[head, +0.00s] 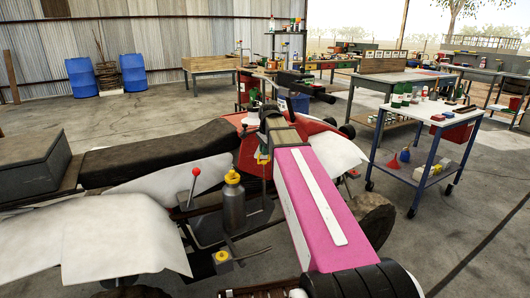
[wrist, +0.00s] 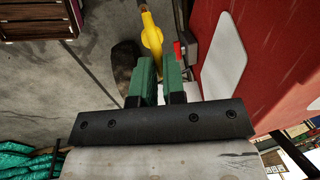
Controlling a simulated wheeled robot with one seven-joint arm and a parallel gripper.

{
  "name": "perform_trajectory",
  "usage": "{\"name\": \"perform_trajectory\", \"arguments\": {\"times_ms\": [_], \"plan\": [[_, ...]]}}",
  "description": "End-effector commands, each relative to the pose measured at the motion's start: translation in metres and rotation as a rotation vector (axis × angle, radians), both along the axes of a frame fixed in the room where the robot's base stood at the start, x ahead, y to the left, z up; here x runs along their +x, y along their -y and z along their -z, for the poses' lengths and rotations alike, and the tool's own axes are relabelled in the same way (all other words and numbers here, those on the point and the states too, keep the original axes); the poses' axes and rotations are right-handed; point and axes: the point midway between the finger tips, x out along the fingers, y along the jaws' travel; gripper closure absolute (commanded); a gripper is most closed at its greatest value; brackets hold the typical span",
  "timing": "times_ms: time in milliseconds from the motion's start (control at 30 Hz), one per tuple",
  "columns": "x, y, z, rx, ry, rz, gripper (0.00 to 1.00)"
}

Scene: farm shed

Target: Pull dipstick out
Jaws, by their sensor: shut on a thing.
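A yellow dipstick handle (wrist: 152,38) shows in the wrist view, ahead of and between my gripper's green fingers. My gripper (wrist: 158,68) is shut on it; the part between the fingers is partly hidden. In the head view a small yellow piece (head: 263,160) shows beside the red machine body (head: 250,165), under the end of my arm, and the fingers are too small there to make out clearly. Whether the dipstick's lower end is in its tube cannot be seen.
A red panel with a white patch (wrist: 222,55) stands close right of my gripper. A grey bottle with a yellow cap (head: 233,205) and a red-knobbed lever (head: 193,183) rise from the machine. A wheeled tool cart (head: 425,140) stands right. Concrete floor lies open behind.

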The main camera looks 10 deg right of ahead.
Motion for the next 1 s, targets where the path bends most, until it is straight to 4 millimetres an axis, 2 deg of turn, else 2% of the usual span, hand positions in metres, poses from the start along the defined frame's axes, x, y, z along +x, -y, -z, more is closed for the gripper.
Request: {"name": "perform_trajectory", "arguments": {"times_ms": [33,67,100,133,433,567,1000], "plan": [[0.0,0.0,0.0,-0.001,0.001,-0.001,1.0],[0.001,0.0,0.0,-0.001,0.001,-0.001,0.8],[0.0,0.0,0.0,-0.001,0.001,-0.001,0.67],[0.0,0.0,0.0,-0.001,0.001,-0.001,0.64],[0.0,0.0,-0.001,-0.001,0.0,0.0,0.64],[-0.002,0.001,-0.009,-0.001,0.001,0.0,0.64],[-0.014,0.005,-0.075,-0.001,0.004,-0.001,0.64]]}}
